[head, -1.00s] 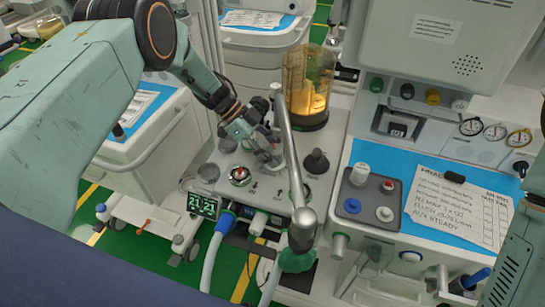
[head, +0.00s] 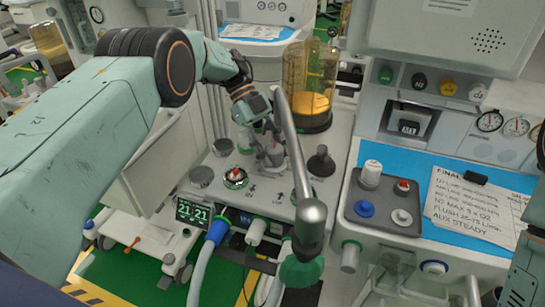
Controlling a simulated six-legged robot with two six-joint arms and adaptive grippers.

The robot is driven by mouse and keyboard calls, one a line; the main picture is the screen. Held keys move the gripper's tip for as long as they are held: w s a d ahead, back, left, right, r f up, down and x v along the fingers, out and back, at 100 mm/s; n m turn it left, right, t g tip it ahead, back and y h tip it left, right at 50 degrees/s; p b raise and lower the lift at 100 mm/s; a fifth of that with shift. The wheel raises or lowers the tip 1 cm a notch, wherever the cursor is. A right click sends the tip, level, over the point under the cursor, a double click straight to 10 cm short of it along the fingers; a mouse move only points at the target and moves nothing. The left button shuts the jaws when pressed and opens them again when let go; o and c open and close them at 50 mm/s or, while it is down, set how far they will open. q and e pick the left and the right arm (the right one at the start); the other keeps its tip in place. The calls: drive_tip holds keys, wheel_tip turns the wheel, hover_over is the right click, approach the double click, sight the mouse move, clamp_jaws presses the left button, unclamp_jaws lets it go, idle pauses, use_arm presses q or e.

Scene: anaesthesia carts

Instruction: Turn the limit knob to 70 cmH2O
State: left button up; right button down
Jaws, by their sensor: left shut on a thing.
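My left gripper (head: 269,148) reaches down from the upper left onto the grey machine deck, behind the slanted metal arm. It is shut on a grey knob, which I take to be the limit knob (head: 272,158). The fingers hide most of that knob, and I cannot read its scale or pointer. A small display (head: 193,212) on the deck's front shows "21 21". My right arm shows only as a link at the right edge, and its gripper is out of view.
A round dial with a red centre (head: 235,178) sits left of the gripped knob. A black knob (head: 321,161) stands to the right, and an amber canister (head: 308,85) behind. The metal arm (head: 297,150) passes close in front of my gripper.

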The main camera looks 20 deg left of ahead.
use_arm(q)
drive_tip(key=shift+r, duration=0.2)
idle(0.4)
drive_tip(key=o, duration=1.2)
drive_tip(key=shift+d, duration=0.1)
drive_tip(key=shift+c, duration=0.2)
drive_tip(key=shift+f, duration=0.15)
